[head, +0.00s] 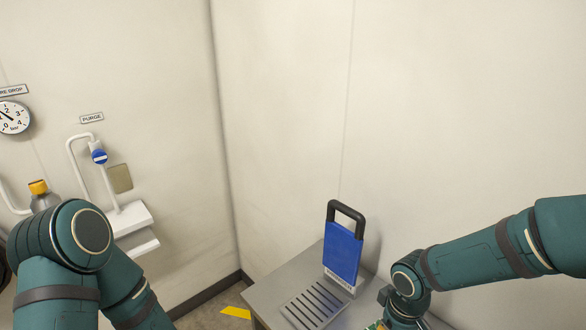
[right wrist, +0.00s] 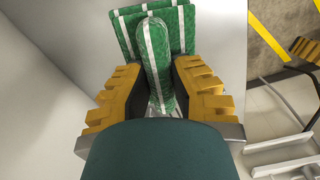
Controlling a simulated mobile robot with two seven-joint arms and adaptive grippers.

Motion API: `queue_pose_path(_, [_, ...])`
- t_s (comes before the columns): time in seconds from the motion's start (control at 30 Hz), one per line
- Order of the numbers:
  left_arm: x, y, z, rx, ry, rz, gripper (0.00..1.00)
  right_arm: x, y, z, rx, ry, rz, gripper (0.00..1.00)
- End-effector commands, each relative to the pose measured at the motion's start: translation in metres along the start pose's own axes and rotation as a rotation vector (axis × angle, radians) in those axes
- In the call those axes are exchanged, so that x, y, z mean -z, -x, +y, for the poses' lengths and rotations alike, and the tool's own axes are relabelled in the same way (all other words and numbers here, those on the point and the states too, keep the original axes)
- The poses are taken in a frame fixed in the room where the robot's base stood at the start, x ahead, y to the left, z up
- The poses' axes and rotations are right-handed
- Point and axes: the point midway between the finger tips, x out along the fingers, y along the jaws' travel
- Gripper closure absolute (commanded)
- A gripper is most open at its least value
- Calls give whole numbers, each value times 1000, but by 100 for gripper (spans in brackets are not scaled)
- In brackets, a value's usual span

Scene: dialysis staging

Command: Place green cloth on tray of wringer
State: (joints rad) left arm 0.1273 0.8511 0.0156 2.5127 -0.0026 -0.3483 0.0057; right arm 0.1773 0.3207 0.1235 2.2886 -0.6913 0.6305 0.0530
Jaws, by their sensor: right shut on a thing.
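The wringer (head: 344,250) is a blue upright plate with a black handle. Its grey slotted tray (head: 313,304) lies in front of the plate and looks bare in the head view. In the right wrist view my right gripper (right wrist: 160,66) is shut on the green cloth (right wrist: 157,48), which has white stripes. A fold rises between the fingers. A flat green striped piece (right wrist: 128,30) shows behind it; I cannot tell whether it is the same cloth. In the head view my right gripper is right of the tray, mostly cut off at the bottom edge. My left gripper is out of view.
The wringer stands on a grey table (head: 268,296) against the pale wall. A white wall fixture (head: 131,218) with a pipe and a bottle with an orange cap (head: 39,188) are at left. Yellow floor tape (head: 236,312) lies beside the table.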

Motion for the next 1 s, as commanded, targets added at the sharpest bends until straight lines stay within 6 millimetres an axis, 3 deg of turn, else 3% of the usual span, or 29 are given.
queue_pose_path(0.2, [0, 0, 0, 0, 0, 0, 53, 30, -26, -13, 1, -253, -1, 100])
queue_pose_path(0.5, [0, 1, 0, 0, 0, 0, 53, 48, -43, -22, -3, -458, 0, 100])
queue_pose_path(0.67, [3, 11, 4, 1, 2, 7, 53, 27, -23, -7, -10, -496, 0, 100])
queue_pose_path(0.9, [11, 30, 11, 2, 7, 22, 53, -24, 17, 19, -8, -540, 0, 100])
queue_pose_path(1.0, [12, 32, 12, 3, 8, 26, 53, -35, 21, 23, -5, -548, 0, 100])
